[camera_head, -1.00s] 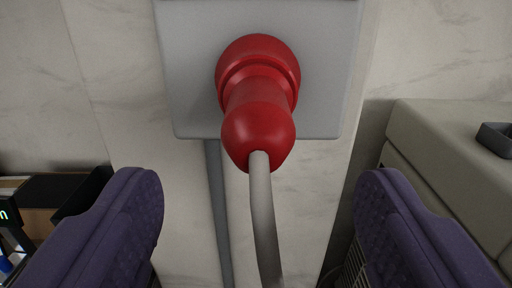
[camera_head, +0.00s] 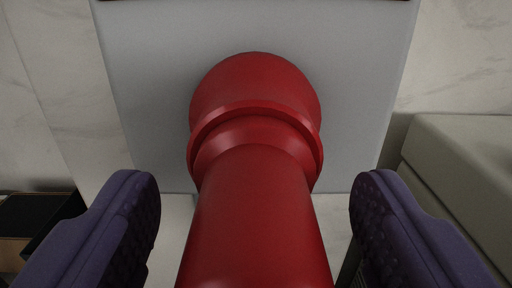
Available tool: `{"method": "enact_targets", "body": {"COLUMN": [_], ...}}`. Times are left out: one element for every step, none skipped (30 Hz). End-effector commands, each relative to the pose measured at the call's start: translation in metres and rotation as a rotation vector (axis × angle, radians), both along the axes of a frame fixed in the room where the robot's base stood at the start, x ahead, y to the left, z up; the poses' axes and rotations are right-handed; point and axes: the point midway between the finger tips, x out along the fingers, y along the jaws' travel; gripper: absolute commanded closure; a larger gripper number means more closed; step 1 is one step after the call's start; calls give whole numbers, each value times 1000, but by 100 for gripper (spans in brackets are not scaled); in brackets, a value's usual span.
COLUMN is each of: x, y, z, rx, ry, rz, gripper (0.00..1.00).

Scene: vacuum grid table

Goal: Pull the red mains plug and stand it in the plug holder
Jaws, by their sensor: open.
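The red mains plug (camera_head: 256,215) fills the middle of the view, its body running toward me and out of the bottom edge. Its wide collar and round far end (camera_head: 255,85) sit against the grey wall plate (camera_head: 150,90). My gripper (camera_head: 255,205) is open, with one purple finger on each side of the plug. A gap shows between each finger and the plug, so neither touches it. The plug's cable end is out of view below. The plug holder cannot be made out.
A pale marble-like wall (camera_head: 45,70) surrounds the plate. A beige cabinet-like block (camera_head: 470,160) stands close on the right, behind my right finger. A dark open box (camera_head: 40,225) is at the lower left.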

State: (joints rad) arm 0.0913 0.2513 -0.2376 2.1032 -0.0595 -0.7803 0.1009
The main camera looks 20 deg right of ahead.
Motion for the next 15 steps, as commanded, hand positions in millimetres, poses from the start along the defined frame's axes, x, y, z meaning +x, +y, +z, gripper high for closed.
{"method": "enact_targets", "body": {"x": [3, 4, 6, 7, 7, 8, 8, 8, 8, 8, 8, 8, 8, 8, 8], "y": [-1, -1, -2, -2, -2, -2, -2, -2, -2, -2, -2, -2, -2, -2, -2], "z": [-1, -1, 0, 0, 0, 0, 0, 0, 1, 1, 1, 1, 1, 1, 1], "rx": [0, 0, 0, 0, 0, 0, 0, 0, 0, 0, 0, 0, 0, 0, 0], "ry": [1, 0, 0, -1, -1, -1, -1, 0, 0, 0, 0, 0, 0, 0, 0], "rz": [0, 0, 0, 0, 0, 0, 0, 0, 0, 0, 0, 0, 0, 0, 0], "gripper": [23, 23, 23, 23, 23, 23, 23, 23, 23, 23, 23, 23, 23, 23, 23]}}
